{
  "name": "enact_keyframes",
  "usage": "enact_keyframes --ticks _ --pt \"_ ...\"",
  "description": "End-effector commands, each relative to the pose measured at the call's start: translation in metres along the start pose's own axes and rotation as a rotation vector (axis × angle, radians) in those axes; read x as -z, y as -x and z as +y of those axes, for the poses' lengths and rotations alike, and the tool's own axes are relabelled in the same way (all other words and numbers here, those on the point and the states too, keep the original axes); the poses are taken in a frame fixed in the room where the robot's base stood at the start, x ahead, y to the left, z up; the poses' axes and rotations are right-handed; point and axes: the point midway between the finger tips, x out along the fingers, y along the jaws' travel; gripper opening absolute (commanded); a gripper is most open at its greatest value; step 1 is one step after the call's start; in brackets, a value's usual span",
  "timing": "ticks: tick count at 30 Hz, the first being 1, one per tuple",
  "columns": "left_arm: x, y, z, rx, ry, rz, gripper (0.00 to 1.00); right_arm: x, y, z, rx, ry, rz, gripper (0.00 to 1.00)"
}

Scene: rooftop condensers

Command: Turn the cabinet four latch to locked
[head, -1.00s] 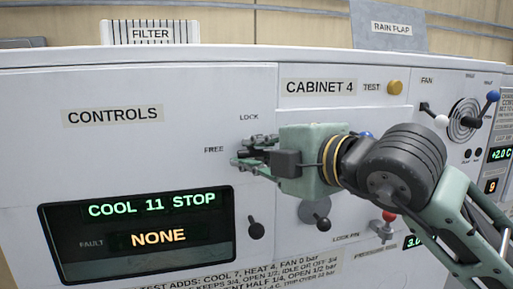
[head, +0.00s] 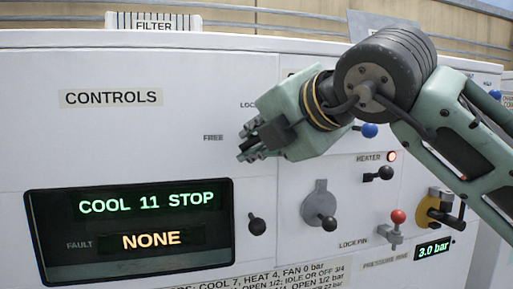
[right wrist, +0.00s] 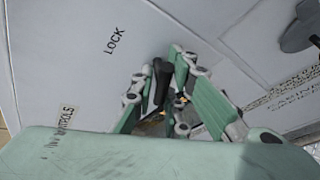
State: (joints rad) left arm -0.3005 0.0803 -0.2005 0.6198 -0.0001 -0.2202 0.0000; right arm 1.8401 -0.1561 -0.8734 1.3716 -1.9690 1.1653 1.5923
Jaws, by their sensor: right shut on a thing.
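The cabinet four latch sits on the white panel between the printed words LOCK and FREE. In the head view my right gripper (head: 249,149) hides it, with its fingertips close to the panel, right of and a little below FREE (head: 213,138). In the right wrist view a black latch handle (right wrist: 162,81) stands between the fingers of my right gripper (right wrist: 164,92), which is shut on it. LOCK (right wrist: 115,41) is readable there, up and left of the fingers. My left gripper is not in view.
A display (head: 130,234) reads COOL 11 STOP and FAULT NONE. Below my right arm are a black knob (head: 257,226), a grey round lever (head: 318,205), a red-topped lock pin (head: 398,216) and a yellow-backed valve (head: 440,207). A heater switch (head: 378,174) is near the wrist.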

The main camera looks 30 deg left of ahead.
Motion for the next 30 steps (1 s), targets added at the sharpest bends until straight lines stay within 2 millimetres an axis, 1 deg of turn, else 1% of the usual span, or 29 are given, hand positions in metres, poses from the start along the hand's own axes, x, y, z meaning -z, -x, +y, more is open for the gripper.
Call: enact_keyframes --ticks 1,9,21,30 --pt "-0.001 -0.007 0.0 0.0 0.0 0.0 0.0 0.001 -0.001 -0.004 0.023 0.042 -0.011 0.0" --pt "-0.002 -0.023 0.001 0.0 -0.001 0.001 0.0 0.001 -0.001 -0.002 0.12 0.275 -0.061 0.0" --pt "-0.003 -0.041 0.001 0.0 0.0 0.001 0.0 0.001 -0.001 -0.001 0.26 0.614 -0.135 0.0" --pt "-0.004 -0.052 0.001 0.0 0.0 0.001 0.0 0.001 -0.001 0.0 0.343 0.815 -0.179 0.0"
